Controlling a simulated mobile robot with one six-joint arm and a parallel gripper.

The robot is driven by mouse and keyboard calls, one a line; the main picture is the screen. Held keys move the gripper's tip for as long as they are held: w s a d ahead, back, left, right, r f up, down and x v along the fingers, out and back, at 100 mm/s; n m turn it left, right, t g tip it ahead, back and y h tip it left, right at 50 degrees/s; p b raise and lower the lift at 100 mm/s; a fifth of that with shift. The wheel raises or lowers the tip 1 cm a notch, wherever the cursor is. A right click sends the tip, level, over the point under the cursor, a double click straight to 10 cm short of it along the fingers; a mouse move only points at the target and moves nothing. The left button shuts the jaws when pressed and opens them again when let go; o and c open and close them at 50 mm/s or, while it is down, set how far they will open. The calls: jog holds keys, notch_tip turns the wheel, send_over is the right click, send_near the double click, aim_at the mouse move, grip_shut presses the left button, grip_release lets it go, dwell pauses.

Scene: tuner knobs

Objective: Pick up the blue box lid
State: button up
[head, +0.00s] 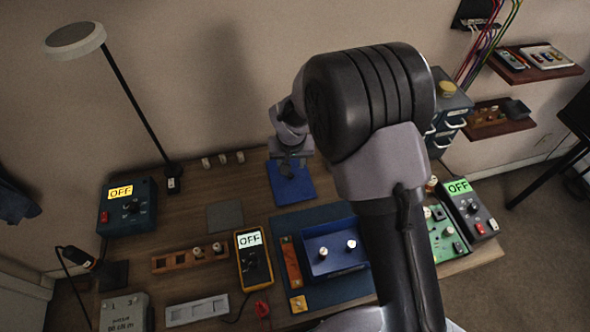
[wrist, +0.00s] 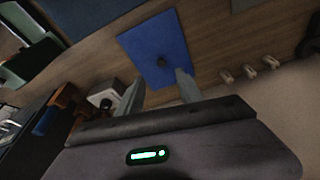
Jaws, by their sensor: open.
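The blue box lid (head: 291,187) is a flat blue square lying on the wooden table towards the back, behind the open blue box. In the wrist view the lid (wrist: 145,40) shows a small dark knob near its middle. My gripper (head: 290,162) is above the lid's back part in the head view and hides some of it. In the wrist view my gripper (wrist: 158,88) is open, with nothing between its fingers. The fingers point towards the lid and its knob, and a gap seems to remain. The blue box (head: 318,264) holds two pale knobs.
A yellow meter (head: 253,262) stands in front. A blue drawer cabinet (head: 445,125) is to the right, partly behind my arm.

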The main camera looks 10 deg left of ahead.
aim_at(290, 175)
jog(key=b+x, duration=0.1)
jog(key=x, duration=0.4)
jog(key=b+x, duration=0.1)
jog(key=x, duration=0.5)
jog(key=shift+w+a+f+b, duration=0.15)
jog(key=shift+w+f+b, duration=0.1)
jog(key=shift+w+b, duration=0.1)
jog(key=shift+r, duration=0.1)
jog(key=shift+c, duration=0.2)
grip_shut()
